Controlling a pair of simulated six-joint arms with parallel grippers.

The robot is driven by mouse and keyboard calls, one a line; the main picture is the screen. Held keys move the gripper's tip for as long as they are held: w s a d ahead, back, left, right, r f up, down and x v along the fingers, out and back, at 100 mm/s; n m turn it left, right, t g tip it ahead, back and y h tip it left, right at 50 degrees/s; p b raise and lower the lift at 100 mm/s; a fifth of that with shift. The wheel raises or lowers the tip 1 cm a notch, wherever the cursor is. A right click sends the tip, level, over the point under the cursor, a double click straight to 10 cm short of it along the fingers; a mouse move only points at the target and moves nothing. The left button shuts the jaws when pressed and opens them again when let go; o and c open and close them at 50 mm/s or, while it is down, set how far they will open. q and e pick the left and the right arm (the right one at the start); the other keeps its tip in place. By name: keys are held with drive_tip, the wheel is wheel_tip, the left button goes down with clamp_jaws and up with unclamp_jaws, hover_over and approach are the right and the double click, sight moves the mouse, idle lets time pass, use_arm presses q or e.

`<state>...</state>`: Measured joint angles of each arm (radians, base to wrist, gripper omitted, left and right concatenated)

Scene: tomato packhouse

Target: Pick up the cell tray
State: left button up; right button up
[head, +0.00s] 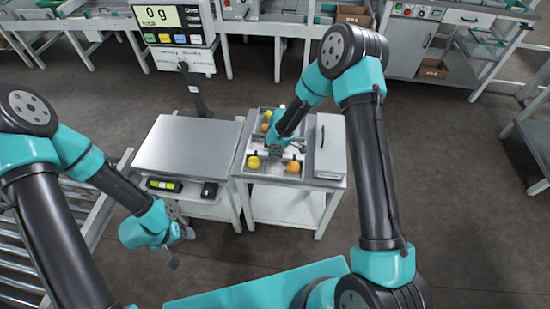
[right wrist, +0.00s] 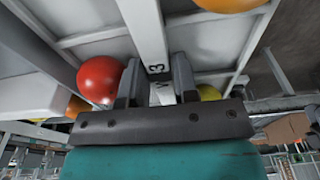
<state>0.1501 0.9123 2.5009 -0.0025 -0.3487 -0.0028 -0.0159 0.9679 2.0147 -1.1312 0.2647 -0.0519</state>
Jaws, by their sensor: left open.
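The cell tray (head: 273,173) is a pale tray with dividers on the right white stand. Yellow and orange tomatoes sit in its cells; a red tomato (right wrist: 100,80) shows in the right wrist view. My right gripper (right wrist: 158,88) is down at the tray, its fingers on either side of the white centre bar (right wrist: 143,25) marked with a 3. Whether the fingers press on the bar is unclear. In the head view my right forearm hides the tray's middle. My left gripper (head: 174,255) is open and empty, low in front of the left stand, away from the tray.
A grey box with a handle (head: 330,147) stands close to the tray's right side. A steel-topped scale (head: 187,146) adjoins on the left, its display (head: 174,17) on a post behind reading 0 g. A roller conveyor (head: 20,262) lies at far left. Floor is clear to the right.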

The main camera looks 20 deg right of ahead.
drive_tip(key=shift+f, duration=0.25)
idle(0.4)
drive_tip(key=shift+c, duration=0.2)
clamp_jaws()
